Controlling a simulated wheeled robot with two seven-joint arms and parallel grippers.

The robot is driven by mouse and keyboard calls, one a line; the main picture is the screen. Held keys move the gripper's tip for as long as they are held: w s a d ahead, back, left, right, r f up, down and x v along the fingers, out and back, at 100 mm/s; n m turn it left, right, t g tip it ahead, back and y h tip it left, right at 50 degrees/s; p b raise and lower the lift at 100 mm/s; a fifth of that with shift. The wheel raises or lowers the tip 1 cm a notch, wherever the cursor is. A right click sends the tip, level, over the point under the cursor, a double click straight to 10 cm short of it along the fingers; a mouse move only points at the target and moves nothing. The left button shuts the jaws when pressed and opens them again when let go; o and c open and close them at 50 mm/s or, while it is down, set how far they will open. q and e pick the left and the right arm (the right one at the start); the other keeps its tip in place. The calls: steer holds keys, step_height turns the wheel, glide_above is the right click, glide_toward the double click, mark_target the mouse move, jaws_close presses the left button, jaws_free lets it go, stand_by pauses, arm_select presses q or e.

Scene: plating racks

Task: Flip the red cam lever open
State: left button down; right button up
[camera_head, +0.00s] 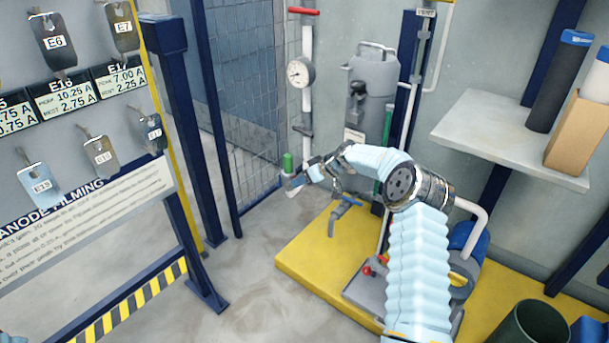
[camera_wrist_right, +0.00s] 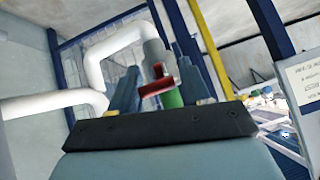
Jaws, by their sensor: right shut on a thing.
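The red cam lever (camera_wrist_right: 156,88) shows in the right wrist view between the two blue fingers of my right gripper (camera_wrist_right: 160,88). A short green cylinder (camera_wrist_right: 172,99) sits just below and behind it, beside the right finger. In the head view my right gripper (camera_head: 291,182) is at the end of the arm reaching left, in front of the mesh panel. The green cylinder (camera_head: 288,163) stands up at its tip there, and the red lever is not distinguishable. The gripper is shut on the lever; the exact contact is partly hidden.
A white pipe (camera_wrist_right: 95,70) bends close by in the wrist view. A gauge (camera_head: 300,72) and grey tank (camera_head: 374,85) stand behind my arm. A yellow platform (camera_head: 310,255) lies below. A shelf (camera_head: 505,135) is at right, a tag board (camera_head: 70,150) at left.

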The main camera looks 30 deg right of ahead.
steer(key=shift+w+a+r+g, duration=0.1)
steer(key=shift+a+r+g, duration=0.05)
steer(key=shift+a+g, duration=0.2)
steer(key=o, duration=0.9)
steer(key=shift+c, duration=0.2)
steer(key=shift+d, duration=0.15)
steer(key=shift+s+d+r, duration=0.25)
steer(key=shift+s, duration=0.05)
steer(key=b+v, duration=0.1)
steer(key=v, duration=1.2)
steer(key=shift+a, duration=0.15)
steer(key=shift+f, duration=0.1)
